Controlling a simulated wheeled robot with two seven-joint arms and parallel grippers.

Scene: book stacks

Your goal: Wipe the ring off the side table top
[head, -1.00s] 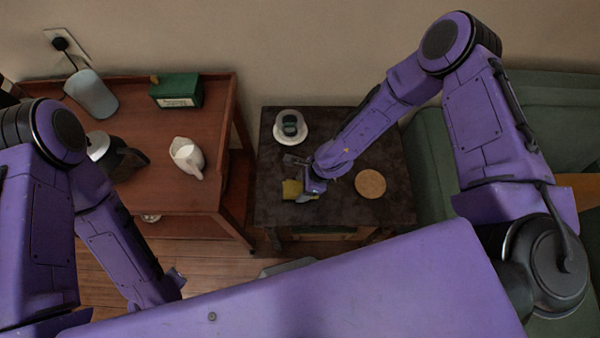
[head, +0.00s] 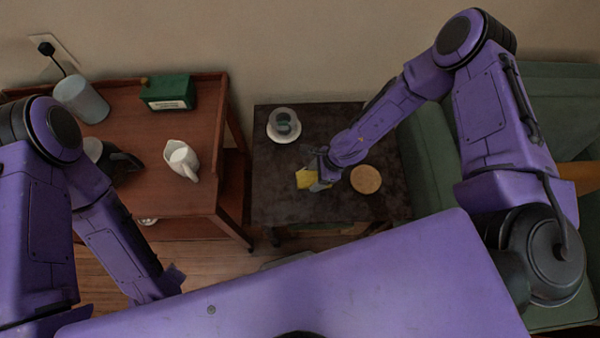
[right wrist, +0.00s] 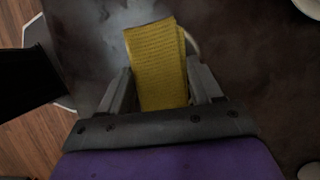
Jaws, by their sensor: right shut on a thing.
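The dark side table (head: 275,195) stands in the middle of the head view. My right gripper (head: 318,180) is over its top, shut on a yellow cloth or sponge (head: 306,178). In the right wrist view the yellow piece (right wrist: 158,62) sits between the two fingers of the gripper (right wrist: 163,92), low over the table top or on it; I cannot tell which. A pale curved line, likely part of the ring (right wrist: 193,43), shows just beside the yellow piece; the rest is hidden behind it. My left arm is at the left, its gripper out of sight.
A cup on a white saucer (head: 273,134) stands at the table's back left. A round tan coaster (head: 366,179) lies right of my gripper. A red-brown cart (head: 150,190) with a pitcher (head: 180,160) and green box (head: 170,92) is left. A green sofa (head: 440,160) is right.

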